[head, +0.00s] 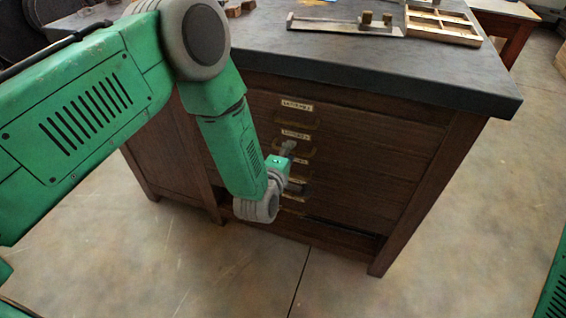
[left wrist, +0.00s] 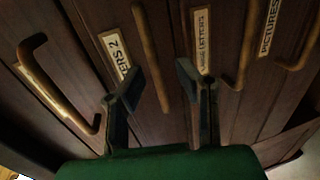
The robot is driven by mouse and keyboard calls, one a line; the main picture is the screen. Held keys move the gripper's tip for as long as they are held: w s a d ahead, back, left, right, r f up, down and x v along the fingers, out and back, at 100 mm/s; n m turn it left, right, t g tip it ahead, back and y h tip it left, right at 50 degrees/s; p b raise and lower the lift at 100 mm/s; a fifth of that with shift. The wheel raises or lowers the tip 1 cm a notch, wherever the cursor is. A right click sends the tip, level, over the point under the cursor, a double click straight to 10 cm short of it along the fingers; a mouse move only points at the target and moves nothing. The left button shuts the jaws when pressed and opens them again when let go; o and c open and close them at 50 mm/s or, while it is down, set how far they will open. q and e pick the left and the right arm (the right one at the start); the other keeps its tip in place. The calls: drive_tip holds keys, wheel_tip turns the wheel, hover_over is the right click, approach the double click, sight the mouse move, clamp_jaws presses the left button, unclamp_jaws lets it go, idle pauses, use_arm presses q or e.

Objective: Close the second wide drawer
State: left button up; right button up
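The wooden cabinet (head: 400,180) has a stack of wide drawers with brass-coloured handles and paper labels. The second drawer's label (head: 295,135) sits just above my left gripper (head: 288,152); the label, ending in "ERS 2", also shows in the left wrist view (left wrist: 112,50). My left gripper (left wrist: 160,85) is open, its two fingers apart and pointing at the drawer fronts. The second drawer's handle (left wrist: 150,50) appears between the fingers, with no grip visible. I cannot tell how far this drawer sticks out. My right gripper is out of view.

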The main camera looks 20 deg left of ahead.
use_arm(q)
drive_tip(key=v, duration=1)
drive_tip(key=shift+s, duration=0.4)
drive_tip(key=s+a+f+m+g+p, duration=0.2)
drive_tip(key=s+m+g, duration=0.3)
drive_tip(key=s, duration=0.4)
drive_tip(key=s+a+f+m+g+p, duration=0.2)
drive_tip(key=s+a+m+g, duration=0.3)
drive_tip(key=s, duration=0.5)
drive_tip(key=s+a+f+m+g+p, duration=0.2)
drive_tip(key=s+a+f+m+g, duration=0.1)
drive_tip(key=s+m, duration=0.5)
drive_tip(key=shift+s+a+g+y, duration=0.3)
drive_tip(key=shift+s+a+g, duration=0.15)
drive_tip(key=shift+s+g, duration=0.45)
drive_tip(key=shift+w+f, duration=0.1)
